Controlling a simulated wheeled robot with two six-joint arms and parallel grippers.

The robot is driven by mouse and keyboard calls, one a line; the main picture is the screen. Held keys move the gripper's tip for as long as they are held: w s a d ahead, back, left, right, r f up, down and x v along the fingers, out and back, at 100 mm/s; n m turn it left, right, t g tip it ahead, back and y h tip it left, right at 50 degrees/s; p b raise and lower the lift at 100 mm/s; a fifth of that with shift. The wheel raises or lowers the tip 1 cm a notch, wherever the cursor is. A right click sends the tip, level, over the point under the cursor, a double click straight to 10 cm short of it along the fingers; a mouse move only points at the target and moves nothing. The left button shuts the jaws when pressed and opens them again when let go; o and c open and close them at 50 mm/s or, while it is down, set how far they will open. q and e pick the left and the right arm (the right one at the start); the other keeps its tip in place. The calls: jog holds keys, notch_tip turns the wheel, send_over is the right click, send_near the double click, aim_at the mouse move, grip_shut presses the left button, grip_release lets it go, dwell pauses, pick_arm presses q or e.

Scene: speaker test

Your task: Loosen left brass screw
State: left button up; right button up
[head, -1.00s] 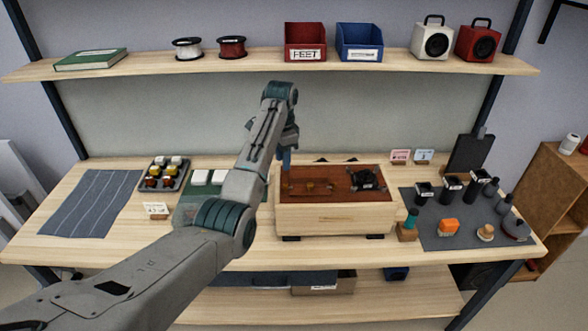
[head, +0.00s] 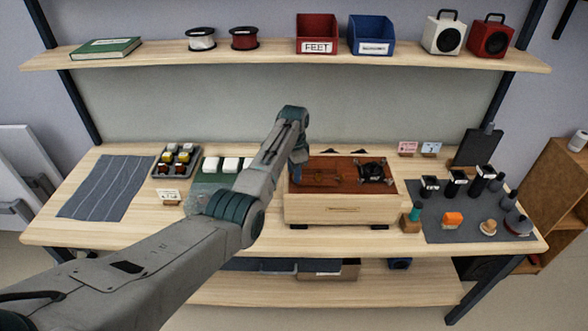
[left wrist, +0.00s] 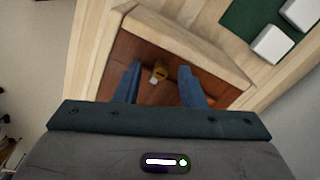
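The wooden box (head: 340,208) with a red-brown top panel (head: 325,165) stands mid-table in the head view. My left gripper (head: 297,182) points down over the left part of that panel. In the left wrist view its two blue fingers (left wrist: 158,78) are apart. A small brass screw (left wrist: 159,71) shows between them near the fingertips, with a pale piece beside it; I see no finger touching it. In the head view this screw is hidden by the gripper. A black part (head: 373,172) sits on the panel's right side. My right gripper is not in view.
A tray of small parts (head: 176,161) and a green mat with white blocks (head: 230,164) lie left of the box. A grey mat (head: 440,228) with dark tools and containers lies right. A shelf (head: 280,58) spans above. A striped cloth (head: 106,187) lies far left.

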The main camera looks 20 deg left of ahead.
pick_arm(q)
grip_shut()
